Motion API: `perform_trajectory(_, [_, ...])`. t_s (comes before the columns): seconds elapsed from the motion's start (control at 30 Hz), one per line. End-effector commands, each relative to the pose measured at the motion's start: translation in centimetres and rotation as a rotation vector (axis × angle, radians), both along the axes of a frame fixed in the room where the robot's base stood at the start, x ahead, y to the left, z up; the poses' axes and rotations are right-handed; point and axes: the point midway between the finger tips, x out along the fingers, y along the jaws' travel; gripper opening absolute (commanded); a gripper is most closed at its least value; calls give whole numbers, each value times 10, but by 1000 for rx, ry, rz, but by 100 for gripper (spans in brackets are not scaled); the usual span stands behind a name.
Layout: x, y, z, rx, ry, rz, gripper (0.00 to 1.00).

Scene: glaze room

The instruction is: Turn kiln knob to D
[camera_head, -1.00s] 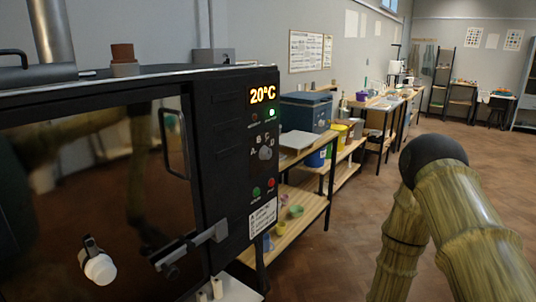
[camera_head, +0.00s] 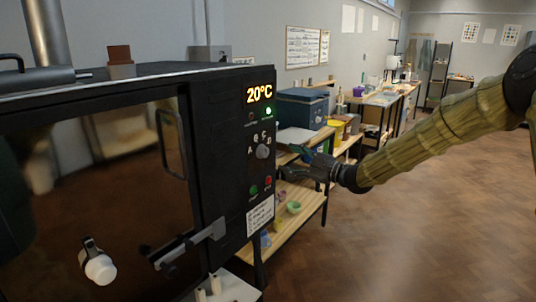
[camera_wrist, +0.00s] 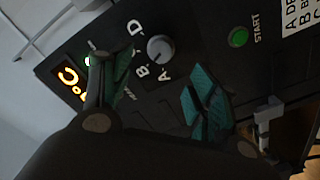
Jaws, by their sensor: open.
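The kiln knob (camera_head: 263,151) is a small grey dial on the kiln's dark control panel, with the letters A to D around it. In the wrist view the knob (camera_wrist: 160,48) shows ahead, between the directions of the two fingers. I cannot tell which letter it points to. My gripper (camera_head: 290,161) is open and empty, a little to the right of the panel at about knob height. Its teal-padded fingers (camera_wrist: 165,82) stand spread in the wrist view, apart from the knob.
Above the knob, the kiln display (camera_head: 260,94) reads 20°C beside a lit green light. Green (camera_head: 253,191) and red (camera_head: 268,182) buttons sit below. The kiln door (camera_head: 90,190) is shut. A wooden shelf (camera_head: 290,222) stands close behind my gripper. Open floor lies at right.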

Motion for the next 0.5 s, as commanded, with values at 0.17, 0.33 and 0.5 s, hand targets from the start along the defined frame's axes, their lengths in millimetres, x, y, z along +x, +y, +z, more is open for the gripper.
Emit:
perform_trajectory(0.17, [15,21,0,-1,2,1,60])
perform_trajectory(0.33, [31,44,-1,1,3,0,60])
perform_trajectory(0.5, [45,64,0,0,2,0,60])
